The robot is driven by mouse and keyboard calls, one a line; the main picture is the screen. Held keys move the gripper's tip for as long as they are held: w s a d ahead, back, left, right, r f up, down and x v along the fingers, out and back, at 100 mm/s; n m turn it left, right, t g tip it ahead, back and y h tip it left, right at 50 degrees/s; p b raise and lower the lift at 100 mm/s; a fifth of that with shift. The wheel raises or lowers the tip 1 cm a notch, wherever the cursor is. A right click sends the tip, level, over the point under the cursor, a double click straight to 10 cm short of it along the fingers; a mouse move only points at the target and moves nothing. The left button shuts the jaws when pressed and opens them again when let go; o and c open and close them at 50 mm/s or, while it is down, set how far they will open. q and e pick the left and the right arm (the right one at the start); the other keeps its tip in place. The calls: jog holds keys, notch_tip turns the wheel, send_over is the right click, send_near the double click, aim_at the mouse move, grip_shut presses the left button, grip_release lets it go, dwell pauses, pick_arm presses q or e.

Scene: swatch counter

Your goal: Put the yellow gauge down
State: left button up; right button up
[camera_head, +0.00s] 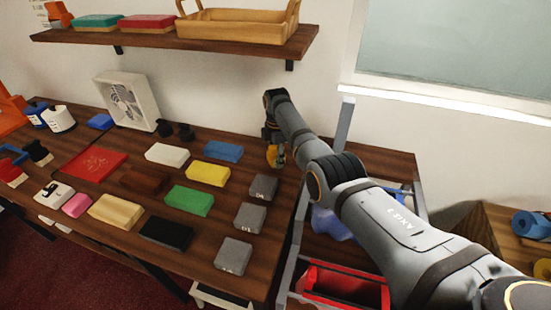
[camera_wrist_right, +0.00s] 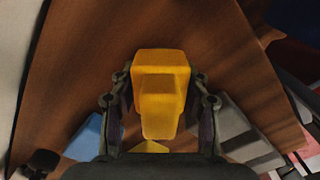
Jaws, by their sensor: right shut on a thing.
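The yellow gauge (camera_wrist_right: 160,82) is between the two fingers of my right gripper (camera_wrist_right: 160,100) in the right wrist view, and the gripper is shut on it. In the head view the gauge (camera_head: 274,156) shows as a small yellow-orange shape under my right gripper (camera_head: 272,140), near the back right part of the wooden counter (camera_head: 300,170). I cannot tell whether the gauge touches the counter. My left gripper is not in view.
A blue block (camera_head: 223,152), a yellow block (camera_head: 208,174) and several grey blocks (camera_head: 263,187) lie left of and in front of the gauge. A white fan (camera_head: 126,102) stands at the back. A red bin (camera_head: 345,290) is at the lower right. Bare wood surrounds the gauge.

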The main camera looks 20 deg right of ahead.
jog(key=o, duration=1)
jog(key=shift+a, duration=0.2)
jog(key=shift+d+r, duration=0.1)
jog(key=shift+r, duration=0.05)
notch_tip(320, 180, up, 8)
jog(key=shift+f, duration=0.25)
